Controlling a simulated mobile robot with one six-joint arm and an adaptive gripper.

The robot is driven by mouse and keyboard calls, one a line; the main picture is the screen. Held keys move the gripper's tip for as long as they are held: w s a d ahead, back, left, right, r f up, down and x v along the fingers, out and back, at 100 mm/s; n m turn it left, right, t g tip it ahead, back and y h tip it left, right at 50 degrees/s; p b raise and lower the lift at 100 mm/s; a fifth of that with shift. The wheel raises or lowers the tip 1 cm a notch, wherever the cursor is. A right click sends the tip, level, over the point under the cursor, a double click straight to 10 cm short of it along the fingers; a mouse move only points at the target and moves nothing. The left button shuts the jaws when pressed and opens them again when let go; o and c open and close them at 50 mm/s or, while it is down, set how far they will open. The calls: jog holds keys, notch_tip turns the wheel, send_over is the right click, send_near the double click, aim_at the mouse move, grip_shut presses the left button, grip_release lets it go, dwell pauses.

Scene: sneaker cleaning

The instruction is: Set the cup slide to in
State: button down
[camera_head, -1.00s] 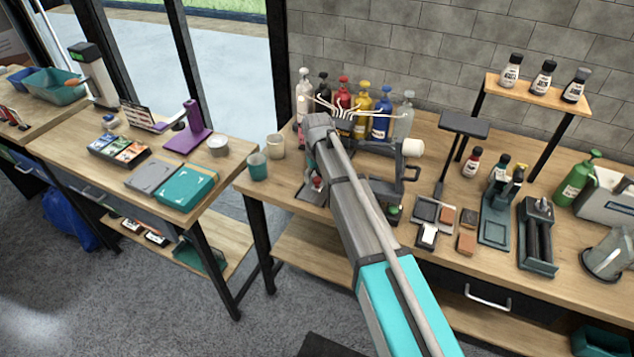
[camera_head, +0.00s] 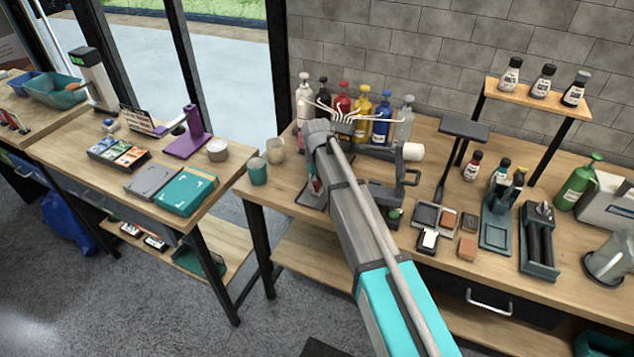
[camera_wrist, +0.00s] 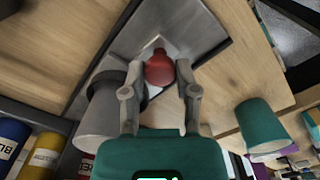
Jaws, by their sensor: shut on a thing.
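In the wrist view, a red rounded knob (camera_wrist: 159,70) stands on a grey metal plate (camera_wrist: 200,22) with dark edges, probably the cup slide. My gripper (camera_wrist: 159,74) has its two fingers on either side of the knob and is shut on it. A grey cup-like cylinder (camera_wrist: 100,112) sits at the left of the fingers. In the head view, the red knob (camera_head: 315,186) shows beside my arm, at the near left of the bench. My arm hides the gripper and much of the plate there. How far in the slide sits is not clear.
A teal cup (camera_head: 257,172) and a cream cup (camera_head: 275,149) stand left of my arm; the teal cup also shows in the wrist view (camera_wrist: 262,128). Pump bottles (camera_head: 381,122) stand behind. A handled device (camera_head: 410,178) is right of my arm.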

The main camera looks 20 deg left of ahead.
jog(key=w, duration=0.7)
jog(key=shift+d, duration=0.25)
jog(key=shift+s, duration=0.1)
jog(key=shift+c, duration=1.9)
grip_release()
jog(key=shift+s, duration=0.15)
